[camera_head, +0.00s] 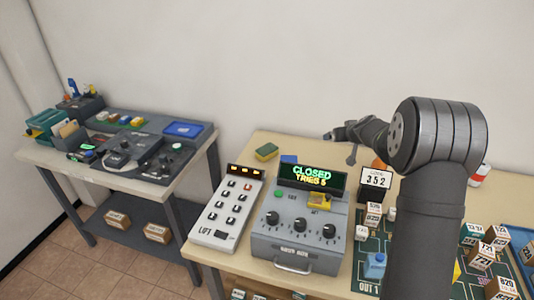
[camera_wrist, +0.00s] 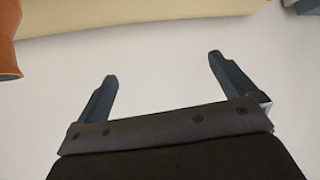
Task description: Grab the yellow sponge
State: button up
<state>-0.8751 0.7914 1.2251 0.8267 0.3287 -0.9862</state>
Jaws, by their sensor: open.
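The yellow sponge (camera_head: 267,151), with a green layer, lies near the back left of the right-hand table (camera_head: 228,262) in the head view. My gripper (camera_head: 328,136) is in the air to the right of the sponge and a little higher in the picture, apart from it. In the wrist view, my gripper (camera_wrist: 162,68) has its two fingers spread wide with nothing between them. The sponge does not show in the wrist view.
A grey keypad panel (camera_head: 228,207) and a grey box (camera_head: 298,235) with a lit "CLOSED TRIES 5" display stand in front of the sponge. A blue item (camera_head: 289,159) lies to its right. Numbered boxes (camera_head: 482,255) crowd the right. A white wall (camera_head: 270,60) stands behind.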

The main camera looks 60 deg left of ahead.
jog(key=s+a+r+m+g, duration=0.2)
jog(key=s+a+m+g, duration=0.2)
jog(key=s+a+m, duration=0.45)
jog(key=m+g+h, duration=0.1)
jog(key=m+h, duration=0.4)
jog(key=m, duration=1.5)
send_near(270, 151)
jog(key=shift+h, duration=0.3)
jog(key=a+f, duration=0.1)
jog(key=f, duration=0.1)
jog(key=a+f, duration=0.1)
jog(key=f, duration=0.1)
jog(key=shift+w+a, duration=0.2)
jog(key=shift+a, duration=0.15)
jog(key=shift+s+x, duration=0.15)
jog(key=shift+x, duration=1.2)
jog(key=shift+s+x, duration=0.15)
jog(key=shift+x, duration=1.25)
jog(key=shift+d, duration=0.25)
jog(key=c, duration=0.9)
